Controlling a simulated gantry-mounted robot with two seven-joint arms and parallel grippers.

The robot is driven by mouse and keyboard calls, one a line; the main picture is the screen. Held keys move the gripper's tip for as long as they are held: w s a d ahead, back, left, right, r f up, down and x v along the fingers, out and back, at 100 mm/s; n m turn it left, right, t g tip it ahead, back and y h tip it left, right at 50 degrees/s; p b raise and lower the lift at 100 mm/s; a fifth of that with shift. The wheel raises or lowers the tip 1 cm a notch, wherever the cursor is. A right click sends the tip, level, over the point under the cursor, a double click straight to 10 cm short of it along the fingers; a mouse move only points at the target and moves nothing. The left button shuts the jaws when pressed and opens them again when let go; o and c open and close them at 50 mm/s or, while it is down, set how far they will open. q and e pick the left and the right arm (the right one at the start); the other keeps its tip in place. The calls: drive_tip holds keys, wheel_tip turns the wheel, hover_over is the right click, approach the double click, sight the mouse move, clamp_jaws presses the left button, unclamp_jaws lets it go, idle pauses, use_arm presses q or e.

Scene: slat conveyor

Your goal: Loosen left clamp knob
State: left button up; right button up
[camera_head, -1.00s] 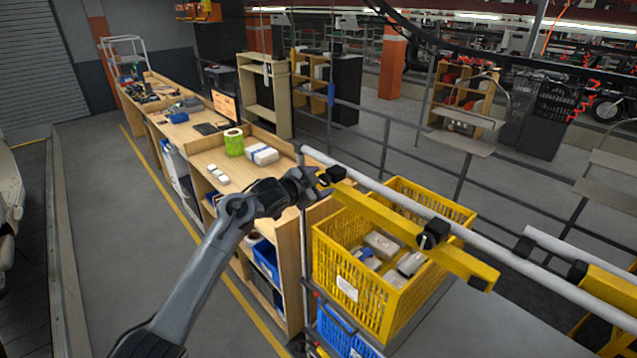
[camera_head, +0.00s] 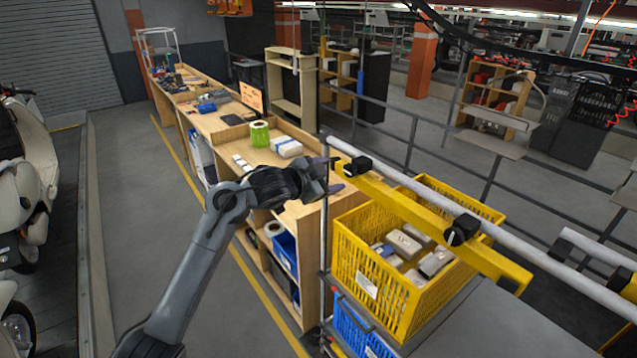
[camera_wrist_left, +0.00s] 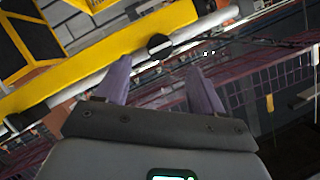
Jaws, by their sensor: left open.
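A yellow bar (camera_head: 405,208) runs along a grey rail and carries two black clamp knobs. The left clamp knob (camera_head: 358,166) is at the bar's far left end; the other knob (camera_head: 462,231) is further right. My left gripper (camera_head: 333,177) is open and empty just left of the left knob, with a small gap between them. In the left wrist view, the two purple-grey fingers (camera_wrist_left: 158,66) are spread. A round black knob end (camera_wrist_left: 158,44) shows beyond and between their tips, beside the yellow bar. My right gripper is not in view.
A yellow crate (camera_head: 375,295) holding several boxes stands below the bar. A grey rail (camera_head: 420,187) runs along the bar's back side. A wooden bench (camera_head: 215,125) with a green roll (camera_head: 259,133) and white boxes lies behind my left arm. The aisle floor at left is clear.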

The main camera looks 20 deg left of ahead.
use_arm(q)
drive_tip(key=shift+b+v, duration=0.4)
drive_tip(key=shift+v, duration=1.55)
